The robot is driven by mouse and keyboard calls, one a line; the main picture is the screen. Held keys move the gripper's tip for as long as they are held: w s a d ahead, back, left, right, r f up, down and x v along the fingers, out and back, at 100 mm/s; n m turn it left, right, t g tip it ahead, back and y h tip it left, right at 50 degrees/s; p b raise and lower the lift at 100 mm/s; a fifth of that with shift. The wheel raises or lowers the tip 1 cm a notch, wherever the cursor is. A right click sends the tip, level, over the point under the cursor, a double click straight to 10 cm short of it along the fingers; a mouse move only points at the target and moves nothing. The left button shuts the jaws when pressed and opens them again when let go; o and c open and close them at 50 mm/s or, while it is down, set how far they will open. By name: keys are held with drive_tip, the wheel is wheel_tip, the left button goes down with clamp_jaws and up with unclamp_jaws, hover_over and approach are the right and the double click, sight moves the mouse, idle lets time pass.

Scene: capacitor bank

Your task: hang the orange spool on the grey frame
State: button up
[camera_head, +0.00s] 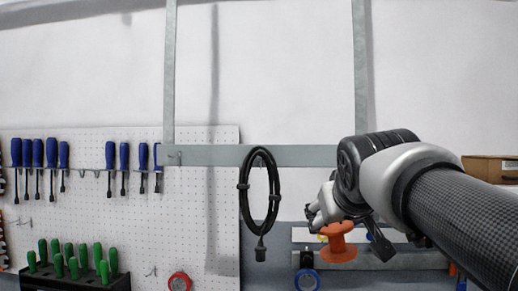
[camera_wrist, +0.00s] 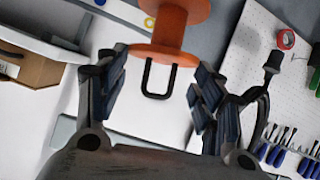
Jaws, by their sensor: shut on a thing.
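The orange spool (camera_head: 338,242) is upright at the lower right of the head view. In the wrist view the spool (camera_wrist: 170,28) is at the top middle, with a black U-shaped loop (camera_wrist: 158,94) at its flange. The exact contact is partly hidden. The grey frame (camera_head: 300,155) has a crossbar and two uprights on the wall. The spool is below the crossbar, near its right end, and apart from it.
A coiled black cable (camera_head: 243,205) hangs on the crossbar, left of my gripper. A pegboard (camera_head: 200,215) with several blue screwdrivers is on the left. A red tape roll (camera_head: 180,282) and a blue ring (camera_head: 307,281) are low down. A cardboard box (camera_head: 488,168) is at right.

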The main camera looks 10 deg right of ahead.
drive_tip(key=shift+m+g+h, duration=0.3)
drive_tip(key=shift+m+h, duration=0.2)
drive_tip(key=shift+h, duration=0.1)
drive_tip(key=s+r+p, duration=0.1)
drive_tip(key=s+r, duration=0.2)
drive_tip(key=r, duration=0.1)
drive_tip(key=s+d+r, duration=0.1)
drive_tip(key=s+r, duration=0.3)
drive_tip(key=s+r+p, duration=0.1)
drive_tip(key=s+r, duration=0.2)
drive_tip(key=r, duration=0.1)
drive_tip(key=shift+s+d+r+p, duration=0.1)
drive_tip(key=shift+s+d+p, duration=0.1)
drive_tip(key=shift+p, duration=0.15)
drive_tip(key=shift+w+d+f+p, duration=0.35)
drive_tip(key=shift+w+d, duration=0.15)
drive_tip(key=shift+w, duration=1.3)
drive_tip(key=shift+w+d+f+p, duration=0.3)
drive_tip(key=shift+w+d, duration=0.2)
drive_tip(key=shift+w, duration=1.35)
drive_tip(key=shift+w+d+f+p, duration=0.3)
drive_tip(key=shift+w+d, duration=0.2)
drive_tip(key=shift+w, duration=1.3)
drive_tip(key=o, duration=1.5)
drive_tip(key=shift+c, duration=0.2)
